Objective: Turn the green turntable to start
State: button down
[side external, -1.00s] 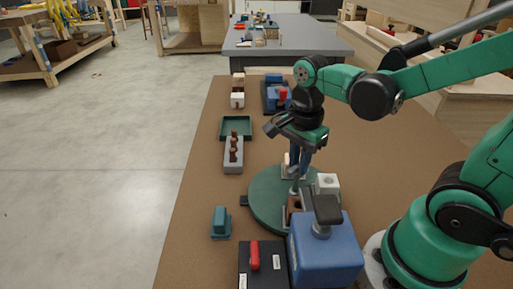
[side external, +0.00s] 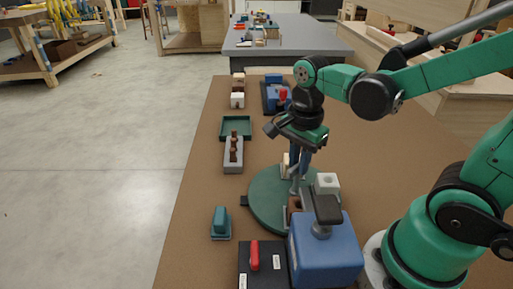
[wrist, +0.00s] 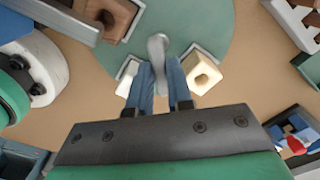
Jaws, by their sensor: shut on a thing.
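The green turntable (side external: 262,212) lies on the brown table left of my arm's base; its disc also fills the top of the wrist view (wrist: 205,18). A grey upright handle (wrist: 157,46) stands on it near the edge. My gripper (side external: 299,174) points down over the disc, its blue fingers (wrist: 159,84) shut on this handle. A white block with a hole (side external: 326,182), a brown block (side external: 294,205) and a cream block (wrist: 203,73) sit in holders on the disc. The fingers partly hide the cream block in the side view. A dark tab (side external: 244,201) shows at the disc's left edge.
A blue box with a dark grey lever (side external: 325,250) stands close in front of the disc. Beside it is a black box with a red handle (side external: 254,257). A teal block (side external: 220,222), grey rack (side external: 233,158) and green tray (side external: 236,127) stand to the left.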

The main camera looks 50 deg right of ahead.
jog(key=shift+n, duration=9.3)
jog(key=c, duration=0.8)
grip_release()
